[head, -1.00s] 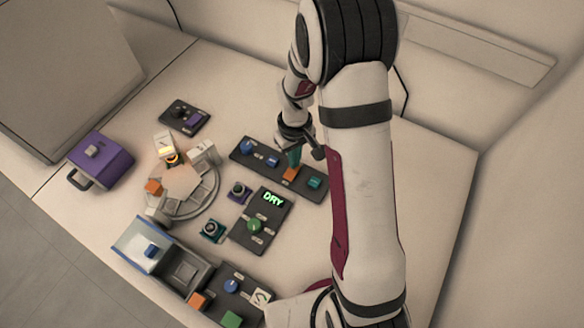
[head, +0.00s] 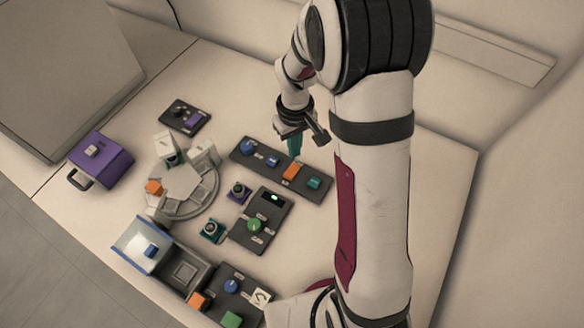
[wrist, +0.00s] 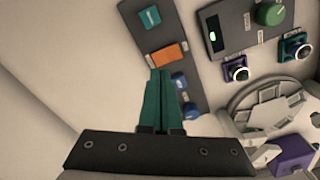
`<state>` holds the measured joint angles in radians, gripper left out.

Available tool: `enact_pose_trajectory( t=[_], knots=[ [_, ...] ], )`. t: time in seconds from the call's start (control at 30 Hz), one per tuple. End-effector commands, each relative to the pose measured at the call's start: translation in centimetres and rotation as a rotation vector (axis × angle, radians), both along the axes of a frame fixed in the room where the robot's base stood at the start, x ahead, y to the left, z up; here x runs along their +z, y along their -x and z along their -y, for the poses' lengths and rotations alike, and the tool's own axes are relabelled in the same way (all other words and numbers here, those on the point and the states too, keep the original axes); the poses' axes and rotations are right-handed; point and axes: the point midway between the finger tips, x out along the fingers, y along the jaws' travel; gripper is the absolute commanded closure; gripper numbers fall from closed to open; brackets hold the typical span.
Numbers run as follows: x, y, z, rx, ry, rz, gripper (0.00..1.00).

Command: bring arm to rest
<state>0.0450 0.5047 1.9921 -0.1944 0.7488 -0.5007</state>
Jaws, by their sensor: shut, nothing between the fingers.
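My gripper (head: 294,145) is above the long dark control panel (head: 238,153) at the back of the table. Its green fingers (wrist: 163,95) are shut together with nothing between them. In the wrist view the fingertips overlap the panel (wrist: 196,75), near its orange switch (wrist: 170,54).
A smaller panel with a green knob (head: 254,224) stands in front. The round grey stage (head: 185,190), purple box (head: 100,160) and open tray (head: 180,271) lie left. Another panel (head: 258,301) is at the front. The back right tabletop is clear.

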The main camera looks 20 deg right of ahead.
Motion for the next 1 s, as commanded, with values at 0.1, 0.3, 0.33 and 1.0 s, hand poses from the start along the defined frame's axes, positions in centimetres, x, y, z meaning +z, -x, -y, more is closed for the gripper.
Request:
enact_pose_trajectory(
  t=[0.1,0.3,0.33,1.0],
  knots=[
    [1.1,-0.1,0.0,0.0,-0.001,0.002,1.0],
    [1.5,0.0,0.0,0.0,0.0,0.0,1.0],
    [1.5,0.0,0.0,0.0,0.0,0.0,1.0],
    [14.0,19.8,-4.2,-0.63,-0.118,-0.053,1.0]
  ],
)
